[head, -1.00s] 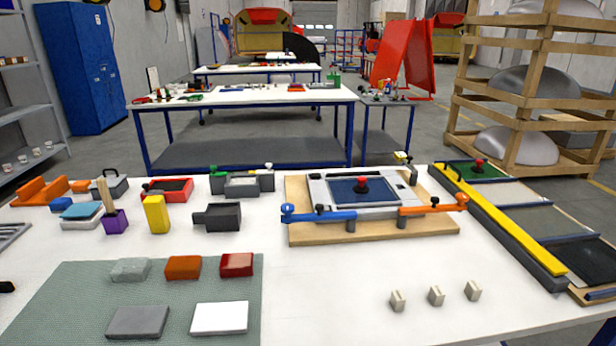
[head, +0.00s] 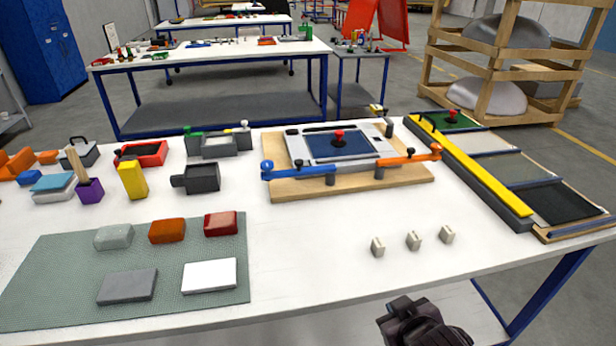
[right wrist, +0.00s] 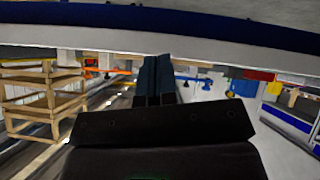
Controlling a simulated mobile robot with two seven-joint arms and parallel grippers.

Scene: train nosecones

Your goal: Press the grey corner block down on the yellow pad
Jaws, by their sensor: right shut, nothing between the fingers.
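I cannot tell which, if any, is the grey corner block. A small yellow piece (head: 376,109) shows at the back right of the wooden-based fixture (head: 300,187); I cannot tell if it is the yellow pad. My right gripper (head: 402,306) is at the table's front edge, below the blocks in the picture. Its fingers (right wrist: 156,72) are shut and empty in the right wrist view. My left gripper is out of view.
The fixture carries a blue arm (head: 300,174), an orange arm (head: 408,160) and a red knob (head: 338,136). A long yellow bar (head: 470,167) lies at right. A green mat (head: 70,255) with several blocks lies at left. The table between mat and small blocks is clear.

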